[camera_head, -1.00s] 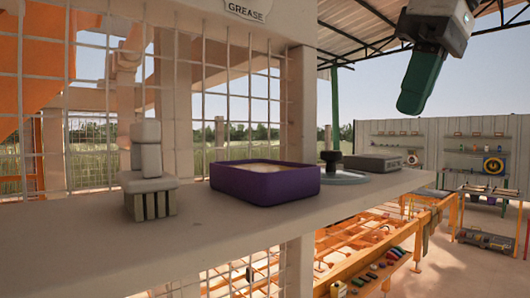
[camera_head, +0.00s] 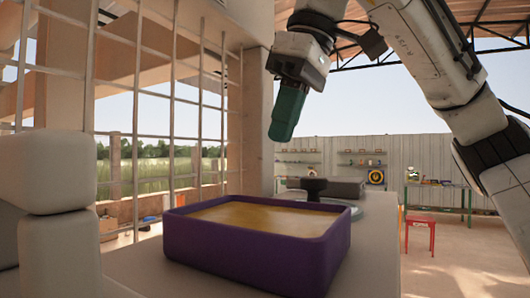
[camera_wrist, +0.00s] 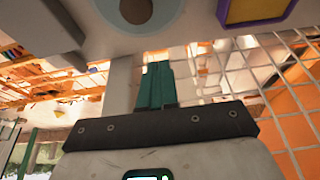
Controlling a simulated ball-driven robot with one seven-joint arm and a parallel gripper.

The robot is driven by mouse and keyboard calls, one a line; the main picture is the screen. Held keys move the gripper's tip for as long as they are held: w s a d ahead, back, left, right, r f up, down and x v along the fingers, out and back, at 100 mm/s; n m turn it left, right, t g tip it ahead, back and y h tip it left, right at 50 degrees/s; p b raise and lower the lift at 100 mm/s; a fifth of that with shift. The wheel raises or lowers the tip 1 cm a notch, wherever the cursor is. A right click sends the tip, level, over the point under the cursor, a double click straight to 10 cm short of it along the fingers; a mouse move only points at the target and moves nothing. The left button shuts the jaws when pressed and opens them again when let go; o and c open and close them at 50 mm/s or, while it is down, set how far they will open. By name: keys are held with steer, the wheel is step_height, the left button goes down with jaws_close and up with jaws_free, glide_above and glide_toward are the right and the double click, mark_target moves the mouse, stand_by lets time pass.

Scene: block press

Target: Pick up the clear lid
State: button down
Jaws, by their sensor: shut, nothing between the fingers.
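The clear lid (camera_head: 313,188) lies on the counter behind the purple tub, with its dark knob upright. The near part of its pale disc is hidden by the tub in the head view. In the wrist view the lid (camera_wrist: 161,18) is at the top edge, cut off by the frame, with its brown knob in the middle. My gripper (camera_head: 279,137) has green fingers pointing down, shut and empty, in the air above the lid's level and apart from it. The fingers (camera_wrist: 156,66) also show in the wrist view, below the lid in the picture.
The purple tub (camera_head: 247,258) with yellowish contents stands in front of the lid. A flat grey box (camera_head: 337,187) sits just behind the lid. Pale stacked blocks (camera_head: 52,235) stand close at left. A wire mesh fence (camera_head: 171,110) runs behind the counter (camera_head: 125,275).

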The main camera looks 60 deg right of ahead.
mark_target(314, 195)
steer(key=p+x, duration=0.1)
steer(key=x, duration=0.8)
steer(key=shift+f, duration=0.1)
